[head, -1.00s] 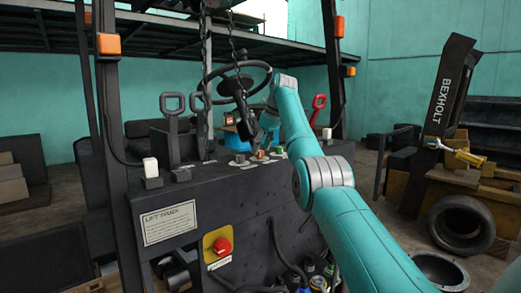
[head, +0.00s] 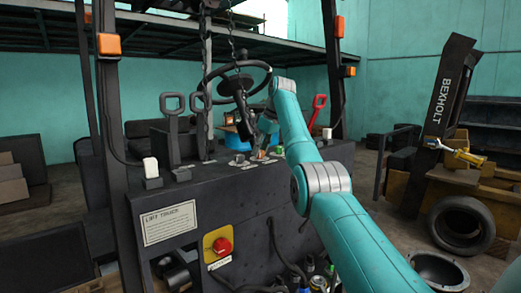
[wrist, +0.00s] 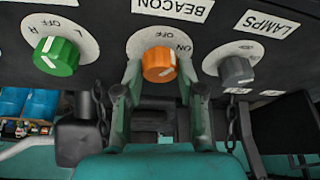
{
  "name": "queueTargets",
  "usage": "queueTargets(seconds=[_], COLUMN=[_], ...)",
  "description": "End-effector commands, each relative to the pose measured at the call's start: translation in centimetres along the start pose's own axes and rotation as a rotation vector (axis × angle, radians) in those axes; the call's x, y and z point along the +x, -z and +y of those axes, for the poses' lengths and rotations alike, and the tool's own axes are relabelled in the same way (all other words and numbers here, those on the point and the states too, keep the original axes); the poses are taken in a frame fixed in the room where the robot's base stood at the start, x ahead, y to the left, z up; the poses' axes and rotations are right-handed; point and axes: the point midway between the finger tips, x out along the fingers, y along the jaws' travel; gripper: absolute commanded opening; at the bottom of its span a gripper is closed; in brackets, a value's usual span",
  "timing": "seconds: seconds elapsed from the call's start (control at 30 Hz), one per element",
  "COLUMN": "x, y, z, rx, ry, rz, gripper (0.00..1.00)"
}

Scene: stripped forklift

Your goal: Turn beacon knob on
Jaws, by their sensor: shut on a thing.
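The orange beacon knob (wrist: 158,65) sits on a pale round dial (wrist: 140,42) under the upside-down BEACON label (wrist: 172,8) in the wrist view. OFF is printed above it and ON to its upper right. A pale mark shows on the knob's face; its exact setting is hard to tell. My gripper (wrist: 159,78) has one finger on each side of the knob and is shut on it. In the head view my gripper (head: 264,143) is at the console top, small and partly hidden by my arm.
A green knob (wrist: 56,56) is left of the beacon knob and a grey LAMPS knob (wrist: 236,69) is right, close to my fingers. Chains hang by the steering wheel (head: 237,80). A red-handled lever (head: 317,107) stands right of my arm. A red button (head: 222,246) is on the console front.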

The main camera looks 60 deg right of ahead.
Motion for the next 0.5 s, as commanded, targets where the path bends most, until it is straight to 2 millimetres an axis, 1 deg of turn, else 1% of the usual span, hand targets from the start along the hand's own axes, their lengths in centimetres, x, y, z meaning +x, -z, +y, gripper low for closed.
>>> queueTargets(seconds=[0.17,0.5], x=[0.05,0.08], y=[0.06,0.05], z=[-0.09,-0.21], rx=[0.082,0.299], ry=[-0.036,-0.124], rz=[0.001,0.0], gripper=[0.04,0.04])
